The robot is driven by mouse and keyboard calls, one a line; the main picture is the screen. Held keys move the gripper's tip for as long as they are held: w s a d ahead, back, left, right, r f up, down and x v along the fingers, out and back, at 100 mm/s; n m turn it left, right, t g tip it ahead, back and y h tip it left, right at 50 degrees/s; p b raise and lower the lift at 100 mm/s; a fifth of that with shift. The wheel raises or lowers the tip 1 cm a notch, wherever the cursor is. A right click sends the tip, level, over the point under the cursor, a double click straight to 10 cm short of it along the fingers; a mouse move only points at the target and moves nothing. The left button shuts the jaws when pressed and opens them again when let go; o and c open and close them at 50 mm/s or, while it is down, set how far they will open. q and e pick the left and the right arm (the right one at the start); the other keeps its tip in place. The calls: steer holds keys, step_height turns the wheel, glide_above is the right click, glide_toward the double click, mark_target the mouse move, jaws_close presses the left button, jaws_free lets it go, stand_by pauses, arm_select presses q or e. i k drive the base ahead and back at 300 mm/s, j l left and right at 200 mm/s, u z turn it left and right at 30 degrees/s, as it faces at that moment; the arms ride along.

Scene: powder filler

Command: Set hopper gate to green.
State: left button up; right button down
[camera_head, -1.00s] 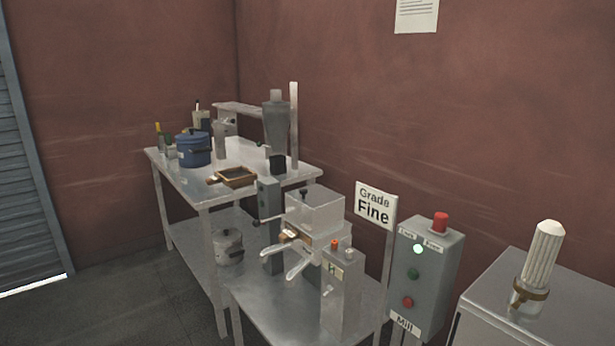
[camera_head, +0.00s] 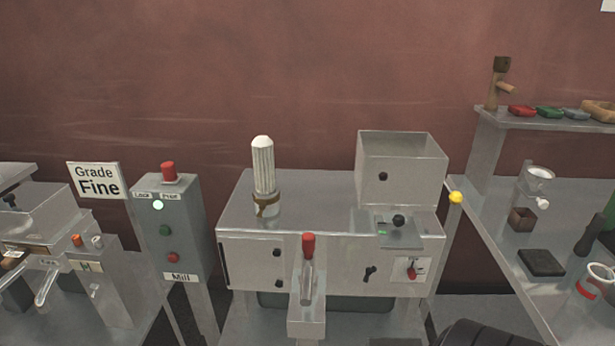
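A grey metal hopper box (camera_head: 402,165) stands on the right end of a steel cabinet (camera_head: 325,195) in the middle of the head view. Below the hopper a flat plate (camera_head: 400,238) sticks out at the front and carries a black ball knob (camera_head: 398,221). A small green mark (camera_head: 382,232) shows on the plate, left of the knob. I take this plate and knob to be the hopper gate; any other colour mark there is too small to tell. Neither of my grippers shows in the view.
A red-topped lever (camera_head: 308,245) stands in front of the cabinet. A yellow ball (camera_head: 455,197) is right of the hopper. A grey Mill control box (camera_head: 172,225) stands left, and a bench (camera_head: 500,220) with small items stands right. A dark shape (camera_head: 485,336) fills part of the bottom edge.

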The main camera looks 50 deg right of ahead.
mark_target(398, 219)
steer(key=z, duration=1.55)
